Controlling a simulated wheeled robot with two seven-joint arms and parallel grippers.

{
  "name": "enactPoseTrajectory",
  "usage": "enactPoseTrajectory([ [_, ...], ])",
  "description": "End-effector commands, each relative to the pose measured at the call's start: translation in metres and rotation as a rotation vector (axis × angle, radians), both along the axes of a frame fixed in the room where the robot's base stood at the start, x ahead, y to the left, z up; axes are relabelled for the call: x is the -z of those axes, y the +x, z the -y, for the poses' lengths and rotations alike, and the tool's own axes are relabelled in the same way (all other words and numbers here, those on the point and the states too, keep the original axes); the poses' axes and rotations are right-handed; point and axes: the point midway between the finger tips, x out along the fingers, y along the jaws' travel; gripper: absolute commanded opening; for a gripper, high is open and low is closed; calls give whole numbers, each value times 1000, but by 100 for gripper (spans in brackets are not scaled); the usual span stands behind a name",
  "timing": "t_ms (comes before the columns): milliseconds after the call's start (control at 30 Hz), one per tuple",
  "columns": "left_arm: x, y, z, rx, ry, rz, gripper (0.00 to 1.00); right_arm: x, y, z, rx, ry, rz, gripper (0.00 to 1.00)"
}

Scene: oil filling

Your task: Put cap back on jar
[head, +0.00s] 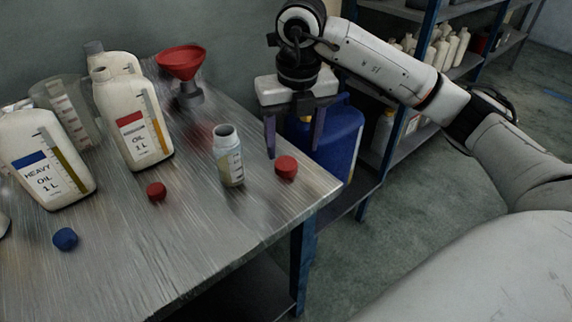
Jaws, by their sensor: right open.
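A small whitish jar (229,158) with an open grey neck stands upright near the right end of the metal table. A red cap (286,168) lies on the table just right of the jar, near the edge. Another red cap (156,191) lies in front of the red-labelled bottle. A blue cap (65,239) lies further left, toward the front. My right gripper (294,150) points down above and beside the cap at the right, its two dark fingers spread and empty. The fingers are apart from the cap as far as I can tell. My left gripper is out of view.
An open bottle with a red label (132,125) and a heavy-oil bottle with a blue label (45,165) stand at the left. A clear measuring jug (68,110) and red funnel (181,64) stand behind. A blue canister (338,140) is beyond the table's right edge.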

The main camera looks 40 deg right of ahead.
Motion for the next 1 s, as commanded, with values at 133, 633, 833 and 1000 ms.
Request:
enactPoseTrajectory([
  [133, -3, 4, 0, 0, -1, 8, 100, 4, 1, 0, 0, 0, 1, 59],
  [633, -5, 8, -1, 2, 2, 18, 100, 39, 15, -3, 1, 0, -3, 59],
  [833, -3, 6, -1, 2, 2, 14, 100, 55, 17, -2, 2, 1, 0, 59],
  [1000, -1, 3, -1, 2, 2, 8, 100, 55, 17, -2, 2, 0, 1, 59],
])
